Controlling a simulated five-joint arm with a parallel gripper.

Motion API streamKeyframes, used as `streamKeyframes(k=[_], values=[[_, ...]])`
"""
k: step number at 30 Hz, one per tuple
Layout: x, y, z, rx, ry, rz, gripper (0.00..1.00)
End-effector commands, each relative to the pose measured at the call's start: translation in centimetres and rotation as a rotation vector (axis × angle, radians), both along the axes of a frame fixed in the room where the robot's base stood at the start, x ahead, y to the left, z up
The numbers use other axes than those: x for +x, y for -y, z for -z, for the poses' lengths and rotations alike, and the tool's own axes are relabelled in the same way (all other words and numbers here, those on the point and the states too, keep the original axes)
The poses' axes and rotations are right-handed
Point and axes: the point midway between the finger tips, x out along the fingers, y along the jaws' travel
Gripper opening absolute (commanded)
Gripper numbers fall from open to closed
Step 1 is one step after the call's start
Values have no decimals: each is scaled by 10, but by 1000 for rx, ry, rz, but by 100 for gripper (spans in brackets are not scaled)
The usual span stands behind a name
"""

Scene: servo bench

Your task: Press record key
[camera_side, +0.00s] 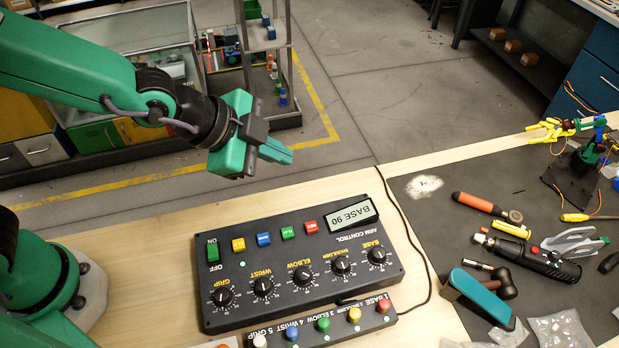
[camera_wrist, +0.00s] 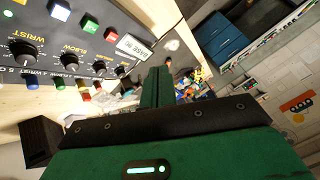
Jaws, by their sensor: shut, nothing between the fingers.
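The black arm control box (camera_side: 232,294) lies on the wooden bench, its lettering upside down in the side view. Its row of small keys is yellow, blue, green and red; the red key (camera_side: 311,227), its tiny label hard to read, sits nearest the display (camera_side: 351,214), which reads BASE 90. The red key also shows in the wrist view (camera_wrist: 111,31). My gripper (camera_side: 284,154) is shut and empty, in the air above the box's far side and apart from the keys. Its green fingers (camera_wrist: 157,88) show together in the wrist view.
Several dial knobs and a strip of coloured buttons (camera_side: 323,325) lie on the near side of the keys. A green on/off switch (camera_side: 213,251) is at the left. A dark mat (camera_side: 450,215) with tools and a cable are at the right. The air over the keys looks clear.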

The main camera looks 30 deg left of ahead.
Motion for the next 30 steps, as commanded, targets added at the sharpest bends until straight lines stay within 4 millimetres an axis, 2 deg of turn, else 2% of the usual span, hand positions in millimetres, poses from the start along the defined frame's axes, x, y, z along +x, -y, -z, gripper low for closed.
streamKeyframes(k=[3,9,30], values=[[-5,26,12,14,33,87,0],[-11,50,21,24,71,168,0],[-12,55,28,26,79,183,0]])
